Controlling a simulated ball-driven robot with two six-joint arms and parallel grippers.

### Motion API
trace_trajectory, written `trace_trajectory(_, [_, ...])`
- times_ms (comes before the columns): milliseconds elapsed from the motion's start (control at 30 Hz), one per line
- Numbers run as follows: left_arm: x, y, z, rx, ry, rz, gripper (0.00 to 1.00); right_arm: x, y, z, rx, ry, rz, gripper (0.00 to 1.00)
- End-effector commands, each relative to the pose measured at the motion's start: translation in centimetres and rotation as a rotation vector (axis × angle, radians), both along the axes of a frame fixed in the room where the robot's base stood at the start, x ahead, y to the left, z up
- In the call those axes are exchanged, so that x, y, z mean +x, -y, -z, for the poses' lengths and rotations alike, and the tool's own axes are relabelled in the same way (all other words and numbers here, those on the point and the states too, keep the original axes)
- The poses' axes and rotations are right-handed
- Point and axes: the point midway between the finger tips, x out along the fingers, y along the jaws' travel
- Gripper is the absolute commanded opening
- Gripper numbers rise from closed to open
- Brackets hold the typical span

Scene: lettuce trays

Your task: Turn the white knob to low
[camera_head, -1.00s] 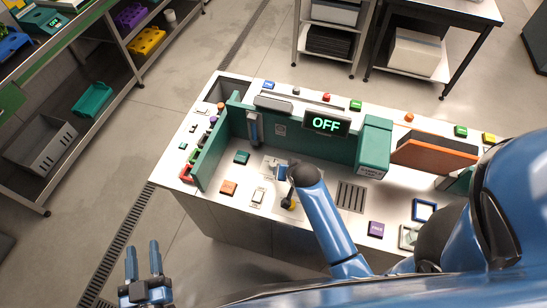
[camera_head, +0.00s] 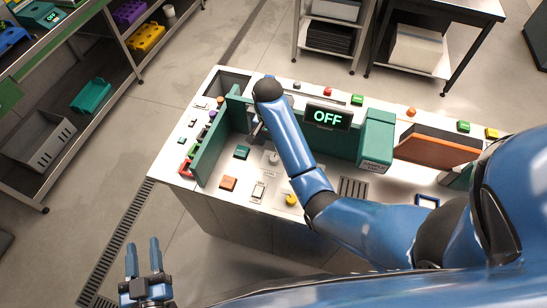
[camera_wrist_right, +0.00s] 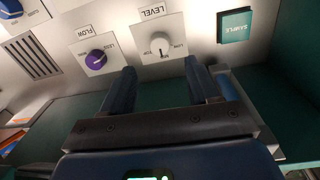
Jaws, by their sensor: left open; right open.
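The white knob (camera_wrist_right: 160,45) sits on a pale plate labelled LEVEL in the right wrist view. A dark mark on it points toward the bottom of the picture; the small setting words are too blurred to read surely. The knob also shows in the head view (camera_head: 273,157), just left of my right forearm. My right gripper (camera_wrist_right: 160,66) is open and empty, its two fingertips apart on the near side of the knob, not around it. In the head view my right arm mostly hides this gripper. My left gripper (camera_head: 143,246) is open and empty, away from the console at lower left.
A purple FLOW knob (camera_wrist_right: 96,59) and a teal SAMPLE button (camera_wrist_right: 234,27) flank the white knob. The teal panel (camera_head: 210,150) and a display reading OFF (camera_head: 327,117) stand up from the console. An orange button (camera_head: 228,183) is nearby.

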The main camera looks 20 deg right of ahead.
Motion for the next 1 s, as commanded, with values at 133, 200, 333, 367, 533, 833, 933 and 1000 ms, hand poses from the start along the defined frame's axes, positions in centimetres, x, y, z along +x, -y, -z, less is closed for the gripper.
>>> trace_trajectory(133, [0.0,0.0,-0.4,0.0,0.0,0.0,0.43,-0.2,0.1,2.5,-0.001,-0.006,0.0,0.6])
trace_trajectory(200, [0.0,0.0,-0.5,0.0,0.0,0.0,0.43,-0.2,0.2,3.7,0.0,-0.004,-0.001,0.6])
trace_trajectory(333, [0.0,0.0,-0.7,0.0,0.0,0.0,0.43,-0.3,0.3,5.6,0.0,-0.004,-0.001,0.6])
trace_trajectory(367, [0.0,0.0,-0.7,0.0,0.0,0.0,0.43,-0.3,0.3,6.0,0.0,-0.004,-0.001,0.6])
trace_trajectory(533, [0.0,0.0,-0.9,0.0,0.0,0.0,0.43,-0.3,0.4,7.6,0.0,-0.001,-0.001,0.6])
trace_trajectory(833, [0.0,0.0,-0.9,0.0,0.0,0.0,0.43,-0.3,0.4,8.3,0.001,0.001,-0.001,0.6])
trace_trajectory(933, [0.0,0.0,-0.9,0.0,0.0,0.0,0.43,-0.3,0.4,8.3,0.001,0.001,-0.001,0.6])
trace_trajectory(1000, [0.0,0.0,-0.9,0.0,0.0,0.0,0.43,-0.3,0.4,8.3,0.001,0.001,-0.001,0.54])
